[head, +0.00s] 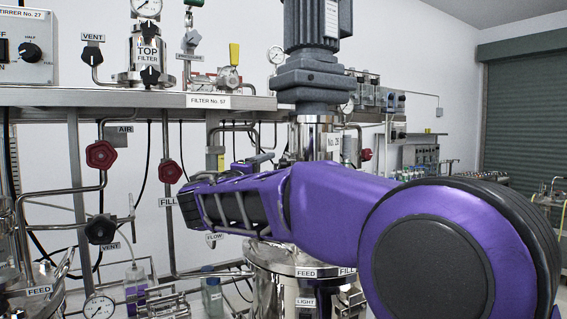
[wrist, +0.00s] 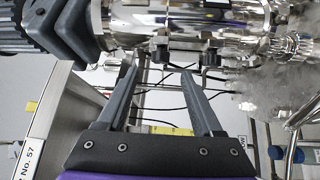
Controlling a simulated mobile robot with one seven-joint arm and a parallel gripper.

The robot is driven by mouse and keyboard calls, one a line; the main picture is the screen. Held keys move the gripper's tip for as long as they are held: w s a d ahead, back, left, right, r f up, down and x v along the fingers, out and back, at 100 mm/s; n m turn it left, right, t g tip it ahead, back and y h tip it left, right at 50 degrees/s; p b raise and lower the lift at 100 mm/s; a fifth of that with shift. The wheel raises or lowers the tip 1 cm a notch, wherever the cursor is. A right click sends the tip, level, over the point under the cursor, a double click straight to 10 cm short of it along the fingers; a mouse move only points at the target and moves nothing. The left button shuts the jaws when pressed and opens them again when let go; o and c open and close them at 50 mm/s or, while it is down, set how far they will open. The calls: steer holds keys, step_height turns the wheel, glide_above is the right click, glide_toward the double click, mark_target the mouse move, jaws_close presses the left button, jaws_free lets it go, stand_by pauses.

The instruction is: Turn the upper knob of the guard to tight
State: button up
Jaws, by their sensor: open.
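The guard appears to be the shiny steel cylinder (head: 313,140) under the grey motor in the head view. It lies sideways across the top of the wrist view (wrist: 195,18). A small dark knob-like part (wrist: 160,54) sits on its near side, just beyond my fingertips; I take it for the upper knob. Another dark fitting (wrist: 213,72) is to its right. My gripper (wrist: 158,71) is open, one finger to each side below the first part, with nothing between them. Contact cannot be told. My arm hides the gripper in the head view.
The grey motor (head: 312,22) stands above the guard. The steel shelf (head: 130,98) with a "FILTER No. 57" label is at the left, with red valve knobs (head: 101,154) on pipes below. A polished vessel (head: 285,290) stands underneath. Hoses cross behind my fingers.

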mark_target(280, 165)
steer(key=p+x, duration=0.1)
steer(key=x, duration=0.6)
jaws_close()
